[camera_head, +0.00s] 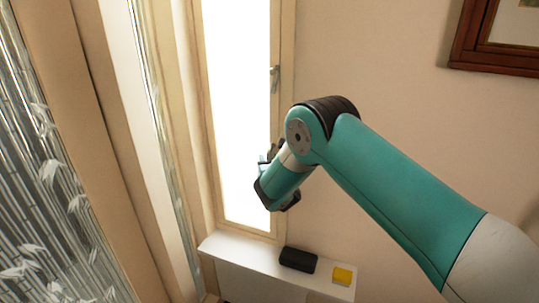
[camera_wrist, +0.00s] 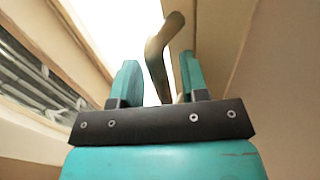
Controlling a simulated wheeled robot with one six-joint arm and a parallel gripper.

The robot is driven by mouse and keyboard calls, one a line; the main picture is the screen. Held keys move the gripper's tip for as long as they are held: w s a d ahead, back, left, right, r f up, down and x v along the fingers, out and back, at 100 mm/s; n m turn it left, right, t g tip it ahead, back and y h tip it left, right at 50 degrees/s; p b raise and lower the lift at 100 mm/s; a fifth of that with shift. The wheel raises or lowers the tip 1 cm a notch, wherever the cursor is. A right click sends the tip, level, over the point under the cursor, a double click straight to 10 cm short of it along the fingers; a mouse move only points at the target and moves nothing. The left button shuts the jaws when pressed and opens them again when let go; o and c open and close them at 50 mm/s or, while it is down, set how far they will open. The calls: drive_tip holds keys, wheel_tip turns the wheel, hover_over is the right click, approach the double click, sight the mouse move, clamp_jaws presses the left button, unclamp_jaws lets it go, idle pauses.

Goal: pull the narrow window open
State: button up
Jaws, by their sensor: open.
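The narrow window (camera_head: 236,100) has a pale wooden frame and a bright white pane, and it looks closed. Its metal handle (camera_head: 275,78) is on the right side of the frame. My gripper (camera_head: 268,158) is in front of the lower pane, below the handle in the head view; my wrist partly hides it. In the wrist view, my gripper (camera_wrist: 160,72) has its two teal fingers apart. The handle (camera_wrist: 158,58) shows between and beyond the fingertips there. I cannot tell its depth or whether a finger touches it.
A white ledge (camera_head: 228,250) lies below the window, with a black case (camera_head: 298,259) and a yellow block (camera_head: 342,275) on it. A patterned glass panel (camera_head: 50,170) stands at the left. A framed picture (camera_head: 500,40) hangs at upper right. Bare wall lies between.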

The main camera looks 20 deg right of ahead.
drive_tip(key=shift+w, duration=0.35)
clamp_jaws()
drive_tip(key=shift+a, duration=0.1)
